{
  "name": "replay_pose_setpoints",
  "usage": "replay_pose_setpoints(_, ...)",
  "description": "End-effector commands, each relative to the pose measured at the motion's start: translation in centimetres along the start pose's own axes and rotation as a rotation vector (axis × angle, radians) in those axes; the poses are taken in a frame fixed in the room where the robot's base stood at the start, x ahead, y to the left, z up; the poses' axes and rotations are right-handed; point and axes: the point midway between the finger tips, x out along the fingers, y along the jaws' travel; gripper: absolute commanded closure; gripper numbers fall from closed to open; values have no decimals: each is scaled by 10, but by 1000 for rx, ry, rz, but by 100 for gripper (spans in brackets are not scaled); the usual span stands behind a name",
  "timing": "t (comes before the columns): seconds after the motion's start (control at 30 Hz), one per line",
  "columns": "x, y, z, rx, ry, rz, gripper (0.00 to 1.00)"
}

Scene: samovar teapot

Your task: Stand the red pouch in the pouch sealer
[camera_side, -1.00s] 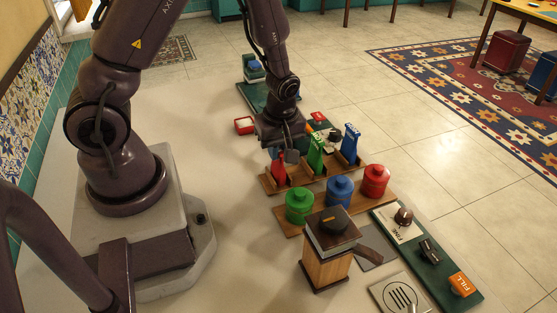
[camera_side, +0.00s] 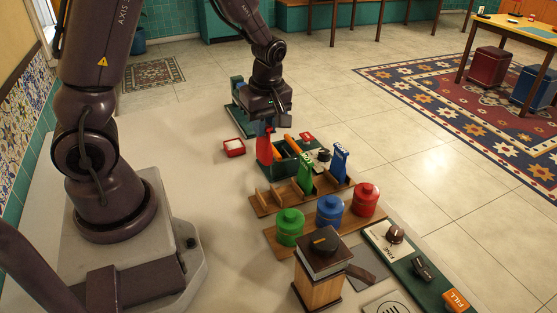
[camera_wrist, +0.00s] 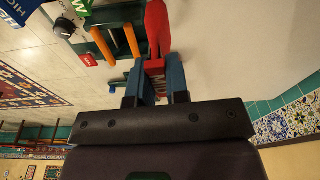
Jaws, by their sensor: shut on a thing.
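My gripper (camera_side: 268,122) is shut on the red pouch (camera_side: 264,148) at its upper end. The pouch hangs upright in the air, clear of the wooden rack. In the wrist view the red pouch (camera_wrist: 156,28) extends out from between the blue-grey fingertips (camera_wrist: 156,72). The pouch sealer seems to be the dark green unit with orange bars (camera_side: 290,143), a dial and a red button, just right of the pouch. In the wrist view its orange bars (camera_wrist: 131,38) lie close beside the pouch. The pouch partly hides the unit in the side view.
A wooden rack (camera_side: 262,204) holds the green pouch (camera_side: 305,174) and blue pouch (camera_side: 340,162). Green, blue and red canisters (camera_side: 329,211) stand in front. A small red tray (camera_side: 233,148) lies left of the pouch. A wooden box with a dark lid (camera_side: 319,268) stands nearest.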

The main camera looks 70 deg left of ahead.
Motion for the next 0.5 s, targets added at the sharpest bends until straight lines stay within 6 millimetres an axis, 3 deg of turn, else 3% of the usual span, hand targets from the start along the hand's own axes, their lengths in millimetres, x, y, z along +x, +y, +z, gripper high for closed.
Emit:
replay_pose_setpoints(0.03, 4, 13, -17, -25, 3, -2, 100)
replay_pose_setpoints(0.2, 8, 53, -55, -17, -3, 9, 100)
replay_pose_setpoints(0.4, -2, 85, -65, 65, -9, 39, 100)
replay_pose_setpoints(0.5, 6, 86, -63, 99, -13, 32, 100)
